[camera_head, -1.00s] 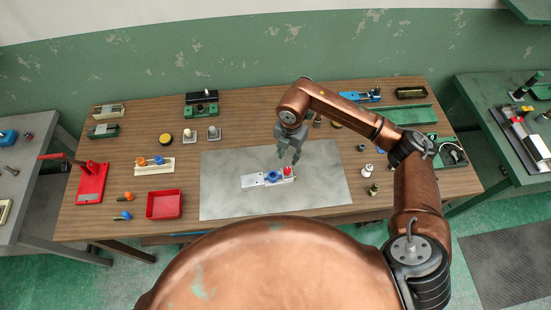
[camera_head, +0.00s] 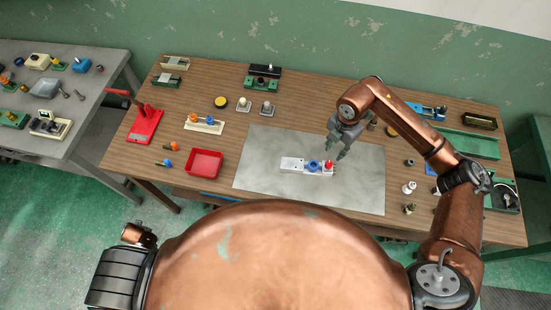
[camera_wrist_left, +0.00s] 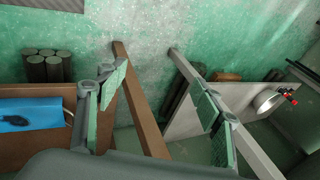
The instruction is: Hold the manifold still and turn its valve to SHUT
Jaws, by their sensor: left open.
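The manifold (camera_head: 293,163) is a small white block lying flat on the grey mat in the head view. It carries a blue round part (camera_head: 313,165) and a red knob (camera_head: 328,164) toward its right end. I cannot tell the valve's setting at this size. My right gripper (camera_head: 335,154) hangs just above and beside the red knob, fingers pointing down, spread and empty. My left gripper (camera_wrist_left: 158,95) shows only in the left wrist view. Its green-padded fingers are wide apart with nothing between them, away from the manifold.
The grey mat (camera_head: 255,180) is mostly bare around the manifold. A red tray (camera_head: 205,163) stands left of it, and a red stand (camera_head: 146,125) is farther left. Small fittings (camera_head: 409,187) stand right of the mat. A grey side table (camera_head: 90,105) is at the left.

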